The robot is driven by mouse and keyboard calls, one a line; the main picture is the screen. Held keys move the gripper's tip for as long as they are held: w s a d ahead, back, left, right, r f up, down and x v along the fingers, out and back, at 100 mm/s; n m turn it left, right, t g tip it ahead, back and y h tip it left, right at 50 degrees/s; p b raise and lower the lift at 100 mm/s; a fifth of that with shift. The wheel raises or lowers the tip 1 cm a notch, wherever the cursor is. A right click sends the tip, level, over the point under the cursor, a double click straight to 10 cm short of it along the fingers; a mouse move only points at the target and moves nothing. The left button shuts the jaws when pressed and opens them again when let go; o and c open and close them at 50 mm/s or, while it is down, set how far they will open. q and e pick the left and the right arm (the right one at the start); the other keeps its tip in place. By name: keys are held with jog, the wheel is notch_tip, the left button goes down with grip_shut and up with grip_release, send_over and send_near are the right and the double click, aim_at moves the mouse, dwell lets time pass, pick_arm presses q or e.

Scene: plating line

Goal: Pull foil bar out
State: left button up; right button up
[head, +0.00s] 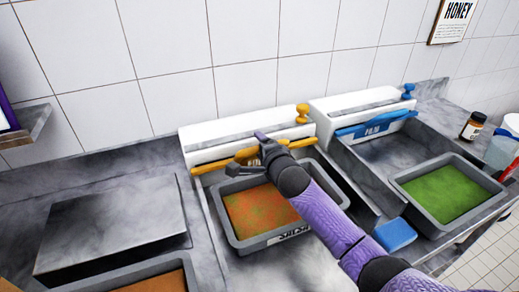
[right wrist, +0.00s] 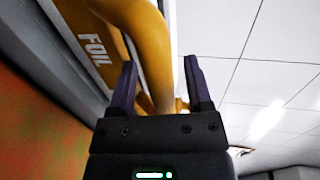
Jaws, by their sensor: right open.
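The yellow foil bar (head: 212,167) runs along the front of the left white dispenser (head: 205,142). In the right wrist view the foil bar (right wrist: 97,42) shows the word FOIL, and its curved yellow handle (right wrist: 148,50) stands out from it. My right gripper (head: 247,153) is at the bar in the head view, its arm covering part of the bar. In the right wrist view the right gripper (right wrist: 161,82) is open, with its two purple fingers on either side of the handle. Contact cannot be told. My left gripper is not in view.
A grey tray with orange-green food (head: 233,240) sits below the foil dispenser. To the right are a film dispenser with a blue bar (head: 375,127), a green-filled tray (head: 400,190), a blue block (head: 394,234) and a brown jar (head: 472,126). A grey slab (head: 110,225) is left.

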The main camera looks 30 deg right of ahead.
jog(key=shift+w, duration=0.3)
grip_shut()
jog(key=shift+f, duration=0.1)
dwell(1.2)
